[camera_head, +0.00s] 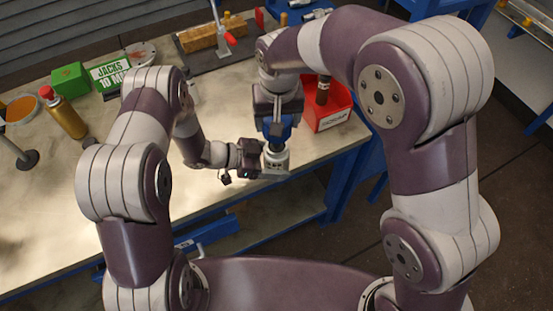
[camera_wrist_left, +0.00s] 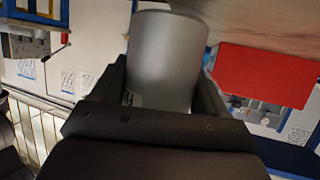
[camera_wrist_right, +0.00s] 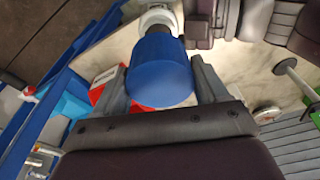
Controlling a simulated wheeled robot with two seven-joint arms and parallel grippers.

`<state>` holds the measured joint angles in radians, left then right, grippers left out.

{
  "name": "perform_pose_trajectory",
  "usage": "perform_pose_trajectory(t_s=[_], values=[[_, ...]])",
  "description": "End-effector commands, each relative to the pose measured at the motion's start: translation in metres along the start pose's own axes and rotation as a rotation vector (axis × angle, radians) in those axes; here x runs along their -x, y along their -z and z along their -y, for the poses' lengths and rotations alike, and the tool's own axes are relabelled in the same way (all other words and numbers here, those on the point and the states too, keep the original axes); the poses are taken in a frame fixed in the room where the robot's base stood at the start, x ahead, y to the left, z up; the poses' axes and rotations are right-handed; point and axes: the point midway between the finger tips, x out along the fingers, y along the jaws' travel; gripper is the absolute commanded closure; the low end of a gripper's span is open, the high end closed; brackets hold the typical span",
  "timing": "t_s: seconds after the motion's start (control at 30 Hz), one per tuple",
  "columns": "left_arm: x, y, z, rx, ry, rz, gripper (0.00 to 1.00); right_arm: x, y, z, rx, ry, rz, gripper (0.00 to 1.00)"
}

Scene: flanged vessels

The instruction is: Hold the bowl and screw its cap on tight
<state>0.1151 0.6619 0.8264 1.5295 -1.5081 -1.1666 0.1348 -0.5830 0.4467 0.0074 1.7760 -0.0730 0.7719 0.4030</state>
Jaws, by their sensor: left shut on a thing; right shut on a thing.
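The bowl is a grey-white vessel (camera_head: 276,160) near the table's front edge in the head view. It shows as a smooth grey cylinder (camera_wrist_left: 166,62) in the left wrist view. My left gripper (camera_head: 256,159) comes from the left and is shut on the bowl's side. The cap is a blue cylinder (camera_wrist_right: 160,68) in the right wrist view, with a dark narrower part between it and the pale vessel. My right gripper (camera_head: 277,122) points down above the bowl and is shut on the blue cap. The fingers largely hide the joint, so I cannot tell how tightly the cap sits.
A red bin (camera_head: 330,116) with a dark-handled item stands just right of my right gripper. A gold bottle (camera_head: 66,116), a green box (camera_head: 70,80) and a sign card (camera_head: 110,73) stand at the left. The table's left front is clear.

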Motion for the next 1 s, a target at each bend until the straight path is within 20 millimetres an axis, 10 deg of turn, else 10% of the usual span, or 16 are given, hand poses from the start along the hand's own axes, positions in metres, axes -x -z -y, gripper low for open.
perform_pose_trajectory(t_s=[1.0], values=[[0.000,0.001,0.000,-0.001,0.000,-0.001,0.89,-0.039,-0.006,0.001,0.000,0.000,-0.001,0.57]])
